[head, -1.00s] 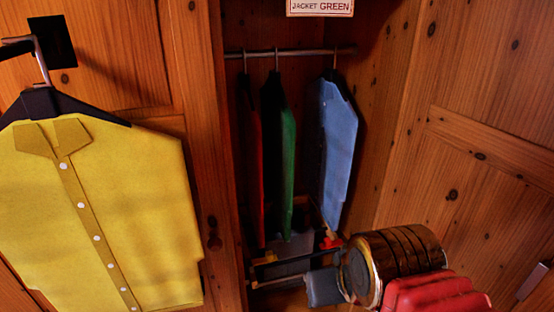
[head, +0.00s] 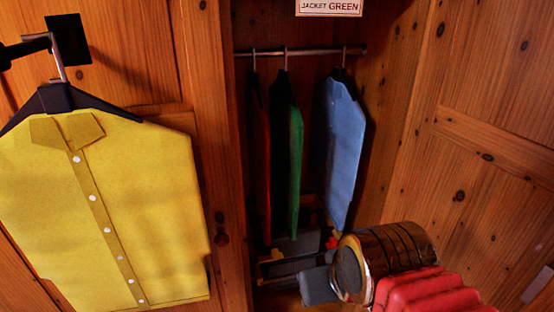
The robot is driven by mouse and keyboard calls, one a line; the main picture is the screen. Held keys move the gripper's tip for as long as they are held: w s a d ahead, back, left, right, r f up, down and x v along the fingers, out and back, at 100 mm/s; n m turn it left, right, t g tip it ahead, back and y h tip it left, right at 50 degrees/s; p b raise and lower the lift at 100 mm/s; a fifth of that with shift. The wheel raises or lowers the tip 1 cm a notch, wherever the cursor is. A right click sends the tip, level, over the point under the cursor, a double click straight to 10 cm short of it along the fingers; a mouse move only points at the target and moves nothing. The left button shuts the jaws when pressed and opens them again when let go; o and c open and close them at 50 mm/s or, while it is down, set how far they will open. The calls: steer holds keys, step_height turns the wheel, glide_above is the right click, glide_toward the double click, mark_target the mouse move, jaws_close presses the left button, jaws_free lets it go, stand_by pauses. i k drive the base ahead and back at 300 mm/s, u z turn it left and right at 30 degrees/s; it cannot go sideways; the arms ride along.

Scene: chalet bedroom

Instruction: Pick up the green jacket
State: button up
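The green jacket (head: 296,165) hangs on a dark hanger from the wardrobe rail (head: 300,51), seen nearly edge-on. It is between a dark red jacket (head: 262,170) on its left and a light blue jacket (head: 344,150) on its right. My gripper (head: 285,268) is low in the wardrobe, below the green jacket's lower end. Its dark fingers look apart, with nothing seen between them, though the area is dim. I cannot tell whether it touches the jacket's hem.
A yellow buttoned shirt (head: 100,210) hangs on a hook at the left, in front of the wooden panel. A sign (head: 330,7) reading "JACKET GREEN" is above the rail. Wooden walls (head: 400,130) bound the narrow wardrobe. My arm fills the lower right.

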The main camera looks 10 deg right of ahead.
mark_target(286, 123)
steer(key=z, duration=0.05)
steer(key=k, duration=0.85)
steer(key=u, duration=0.7)
steer(key=i, duration=1.4)
steer(key=u, duration=0.05)
